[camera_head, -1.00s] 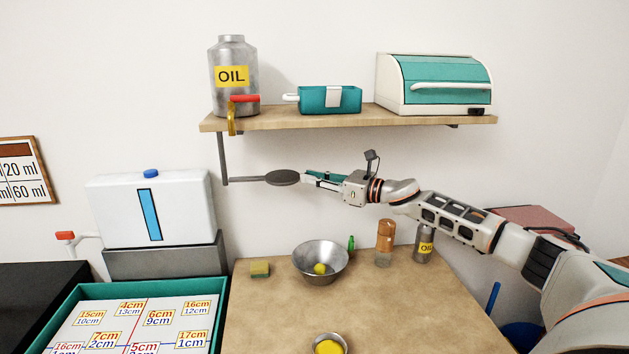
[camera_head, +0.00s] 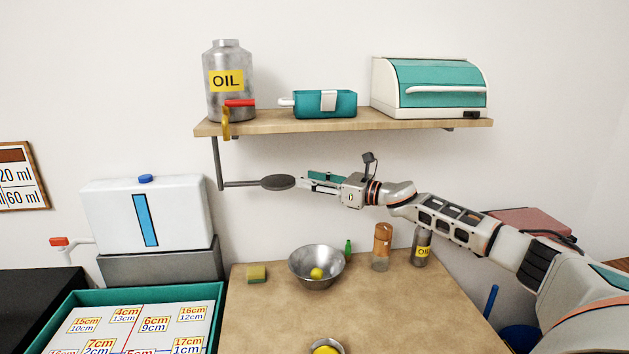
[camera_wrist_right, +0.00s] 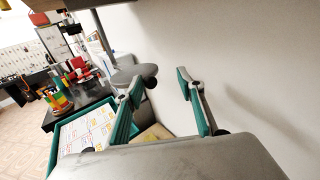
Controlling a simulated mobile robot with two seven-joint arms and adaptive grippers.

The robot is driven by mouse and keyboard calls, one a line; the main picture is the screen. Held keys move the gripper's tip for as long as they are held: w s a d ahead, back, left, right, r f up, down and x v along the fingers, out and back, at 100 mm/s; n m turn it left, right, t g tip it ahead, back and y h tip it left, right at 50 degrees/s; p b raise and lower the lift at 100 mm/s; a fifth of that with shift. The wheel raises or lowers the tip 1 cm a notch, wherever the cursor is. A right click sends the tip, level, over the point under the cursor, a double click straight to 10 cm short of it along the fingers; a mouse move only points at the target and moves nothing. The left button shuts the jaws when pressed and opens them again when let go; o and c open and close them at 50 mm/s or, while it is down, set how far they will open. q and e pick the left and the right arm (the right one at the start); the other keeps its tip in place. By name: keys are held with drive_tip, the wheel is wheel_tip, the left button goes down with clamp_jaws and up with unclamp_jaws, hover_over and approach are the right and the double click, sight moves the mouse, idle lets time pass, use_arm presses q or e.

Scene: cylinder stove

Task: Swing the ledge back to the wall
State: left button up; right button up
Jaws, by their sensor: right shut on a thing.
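The ledge (camera_head: 278,183) is a small dark grey round plate on a bent grey arm that hangs below the left end of the wall shelf. My right gripper (camera_head: 306,182) reaches in from the right, its fingers at the plate's right edge. It is shut on the ledge, though the exact contact is hard to see. In the right wrist view the green-padded fingers of the right gripper (camera_wrist_right: 165,88) stand apart, with the grey ledge (camera_wrist_right: 128,73) close by the left finger. My left gripper is in neither view.
The shelf (camera_head: 350,121) above carries an oil can (camera_head: 230,85), a teal box (camera_head: 325,104) and a teal-fronted bread box (camera_head: 431,87). On the counter (camera_head: 350,320) below stand a metal bowl (camera_head: 316,273), a sponge (camera_head: 256,273) and bottles (camera_head: 382,247). The wall between shelf and counter is bare.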

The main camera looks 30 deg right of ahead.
drive_tip(key=shift+w+a+r, duration=0.1)
drive_tip(key=shift+a+r, duration=0.05)
drive_tip(key=shift+r, duration=0.4)
drive_tip(key=f+v, duration=0.1)
drive_tip(key=v, duration=1.1)
